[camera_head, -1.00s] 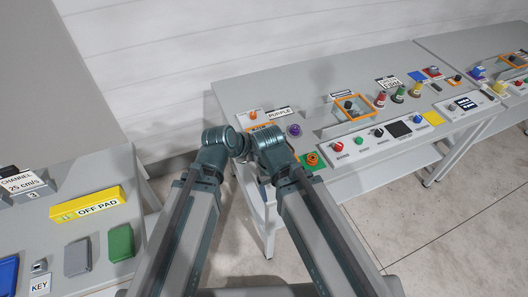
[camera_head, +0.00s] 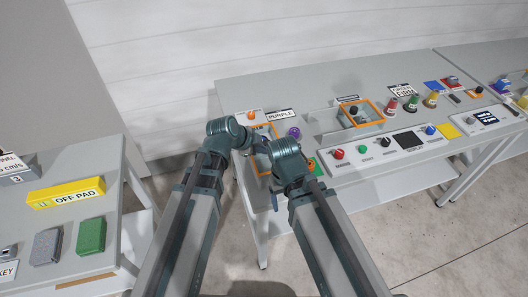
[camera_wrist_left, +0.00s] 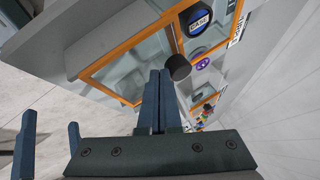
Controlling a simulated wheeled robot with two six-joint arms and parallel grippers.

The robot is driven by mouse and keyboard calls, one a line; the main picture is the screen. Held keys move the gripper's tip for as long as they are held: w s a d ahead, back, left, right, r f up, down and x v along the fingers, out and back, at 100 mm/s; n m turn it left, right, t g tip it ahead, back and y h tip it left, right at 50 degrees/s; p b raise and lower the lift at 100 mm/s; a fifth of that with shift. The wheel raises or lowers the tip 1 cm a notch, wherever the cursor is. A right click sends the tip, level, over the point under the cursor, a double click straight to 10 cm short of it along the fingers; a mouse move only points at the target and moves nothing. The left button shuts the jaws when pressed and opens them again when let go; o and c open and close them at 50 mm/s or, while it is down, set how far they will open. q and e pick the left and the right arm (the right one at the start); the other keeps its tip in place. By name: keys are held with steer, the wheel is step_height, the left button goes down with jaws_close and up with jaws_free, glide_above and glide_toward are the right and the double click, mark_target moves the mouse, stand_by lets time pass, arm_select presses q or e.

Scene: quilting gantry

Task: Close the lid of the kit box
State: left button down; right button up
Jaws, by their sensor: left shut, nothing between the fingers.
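The kit box seems to be the clear, orange-framed box (camera_head: 270,127) at the near left corner of the far table, mostly hidden behind my arms. In the left wrist view its orange-framed clear panel (camera_wrist_left: 140,42) fills the upper middle, with a dark round knob (camera_wrist_left: 178,67) on it. I cannot tell how far the lid stands open. My left gripper (camera_wrist_left: 159,75) is shut and empty, its fingertips close beside the knob; contact is unclear. My right gripper (camera_wrist_left: 50,128) shows at the lower left of that view with its two fingers apart, below the table edge.
A second orange-framed box (camera_head: 360,113) stands farther right, behind a button panel (camera_head: 380,150). A purple knob (camera_head: 294,133) and PURPLE sign (camera_head: 281,114) are near the kit box.

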arm_select(q)
steer(key=w+a, duration=0.1)
steer(key=w, duration=0.2)
steer(key=w+a, duration=0.1)
steer(key=w, duration=0.3)
steer(key=w+a, duration=0.1)
steer(key=w, duration=0.3)
steer(key=shift+w+a, duration=0.15)
steer(key=shift+a, duration=0.15)
